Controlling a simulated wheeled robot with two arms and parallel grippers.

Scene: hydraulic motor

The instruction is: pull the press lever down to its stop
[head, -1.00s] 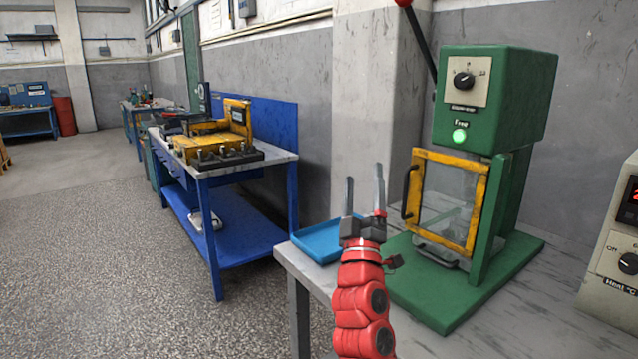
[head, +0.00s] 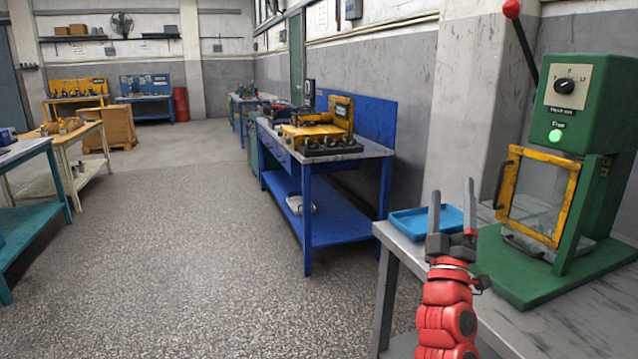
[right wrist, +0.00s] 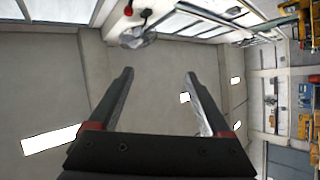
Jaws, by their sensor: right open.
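The green press (head: 592,150) stands on the grey table at the right of the head view, with a lit green lamp and a yellow-framed clear guard door (head: 538,195) that looks shut. Its lever (head: 524,45) is a dark rod with a red knob (head: 511,9), pointing up and to the left from the press head. My right gripper (head: 454,208) is open and empty, fingers up, in front of the press's left side and well below the knob. It also shows in the right wrist view (right wrist: 158,100), with nothing between the fingers. My left gripper is not in view.
A blue tray (head: 428,221) lies on the grey table (head: 395,240) behind my right gripper. A blue bench (head: 345,212) with yellow fixtures stands further back. A teal table (head: 25,215) is at the left. The floor between is clear.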

